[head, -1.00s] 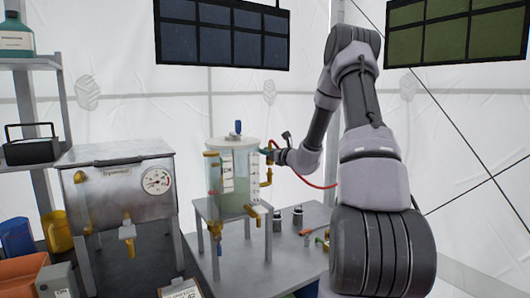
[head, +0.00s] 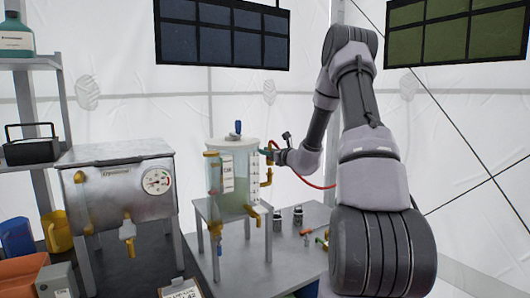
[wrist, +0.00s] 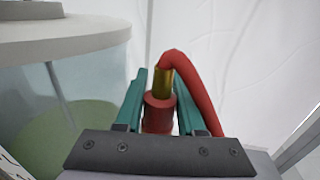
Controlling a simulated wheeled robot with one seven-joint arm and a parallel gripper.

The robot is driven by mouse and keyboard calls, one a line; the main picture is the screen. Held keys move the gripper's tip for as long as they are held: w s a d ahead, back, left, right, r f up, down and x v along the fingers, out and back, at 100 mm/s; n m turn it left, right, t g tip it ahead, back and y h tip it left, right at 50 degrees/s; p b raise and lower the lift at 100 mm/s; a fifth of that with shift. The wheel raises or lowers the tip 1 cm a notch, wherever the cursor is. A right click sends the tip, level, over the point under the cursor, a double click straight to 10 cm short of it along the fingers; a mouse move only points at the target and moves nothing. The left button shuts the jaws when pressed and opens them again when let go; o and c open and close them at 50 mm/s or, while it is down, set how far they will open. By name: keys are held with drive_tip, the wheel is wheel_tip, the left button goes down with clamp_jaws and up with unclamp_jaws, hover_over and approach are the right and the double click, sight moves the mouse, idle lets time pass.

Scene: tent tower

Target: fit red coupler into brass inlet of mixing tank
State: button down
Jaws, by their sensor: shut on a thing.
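The mixing tank (head: 232,182) is a clear cylinder with a pale lid and greenish liquid, on a grey stand. Brass fittings (head: 266,177) show on its right side; I cannot tell which one is the inlet. My gripper (head: 270,153) is beside the tank's upper right side, small and partly hidden in the head view. In the wrist view its teal fingers (wrist: 160,95) are shut on the red coupler (wrist: 159,115). A brass piece (wrist: 163,82) rises above the coupler, with the red hose bending over it. Whether the coupler touches the inlet cannot be told.
The red hose (head: 318,185) trails right behind my arm. A steel box with a gauge (head: 120,190) stands left of the tank. Small canisters (head: 297,214) and tools sit on the grey table (head: 245,268) at right. The tank wall (wrist: 50,85) is close at left in the wrist view.

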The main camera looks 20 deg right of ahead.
drive_tip(key=shift+f, duration=1.7)
drive_tip(key=shift+c, duration=2.2)
unclamp_jaws()
drive_tip(key=shift+s, duration=0.1)
drive_tip(key=v, duration=1)
drive_tip(key=shift+s+d, duration=0.2)
drive_tip(key=shift+s, duration=0.05)
drive_tip(key=shift+s, duration=0.1)
